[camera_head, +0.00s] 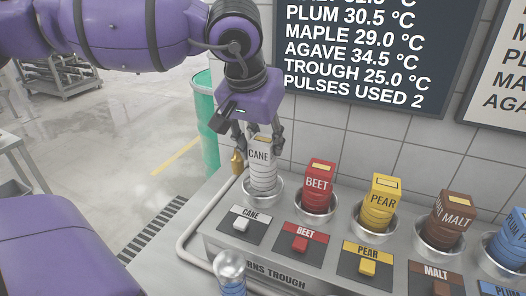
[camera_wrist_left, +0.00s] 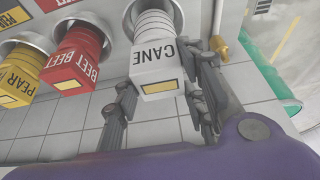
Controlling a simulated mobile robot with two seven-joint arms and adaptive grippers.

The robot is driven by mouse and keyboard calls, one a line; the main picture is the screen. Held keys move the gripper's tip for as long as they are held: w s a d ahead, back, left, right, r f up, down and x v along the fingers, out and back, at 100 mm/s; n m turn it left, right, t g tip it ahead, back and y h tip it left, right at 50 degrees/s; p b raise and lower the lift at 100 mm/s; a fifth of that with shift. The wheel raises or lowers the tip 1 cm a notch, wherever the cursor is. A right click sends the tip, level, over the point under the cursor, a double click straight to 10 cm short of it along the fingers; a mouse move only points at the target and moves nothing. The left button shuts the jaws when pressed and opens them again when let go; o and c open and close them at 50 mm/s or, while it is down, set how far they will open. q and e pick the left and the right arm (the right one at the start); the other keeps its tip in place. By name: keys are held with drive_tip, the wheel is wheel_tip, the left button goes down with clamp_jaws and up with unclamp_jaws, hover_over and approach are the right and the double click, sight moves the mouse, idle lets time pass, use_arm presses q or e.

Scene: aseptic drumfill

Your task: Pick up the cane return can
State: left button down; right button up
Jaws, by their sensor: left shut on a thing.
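The cane return can (camera_head: 262,178) is white and ribbed, with the word CANE on its block-shaped top. It stands upright with its lower part in a round metal cup (camera_head: 276,192) at the left end of the metal trough. My left gripper (camera_head: 261,140) comes from above and is shut on the can's top. In the left wrist view the can (camera_wrist_left: 157,58) sits between the two fingers (camera_wrist_left: 160,95), one on each side. The can's lower end is hidden in its cup. My right gripper does not show.
Red BEET (camera_head: 319,190), yellow PEAR (camera_head: 380,207), brown MALT (camera_head: 447,222) and blue PLUM (camera_head: 508,245) cans stand in cups to the right. Labelled switches line the front. A tiled wall rises close behind; a green bin (camera_head: 206,125) stands at left.

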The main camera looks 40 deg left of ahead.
use_arm(q)
drive_tip(key=s+d+r, duration=0.7)
drive_tip(key=s+r, duration=0.3)
drive_tip(key=s, duration=0.2)
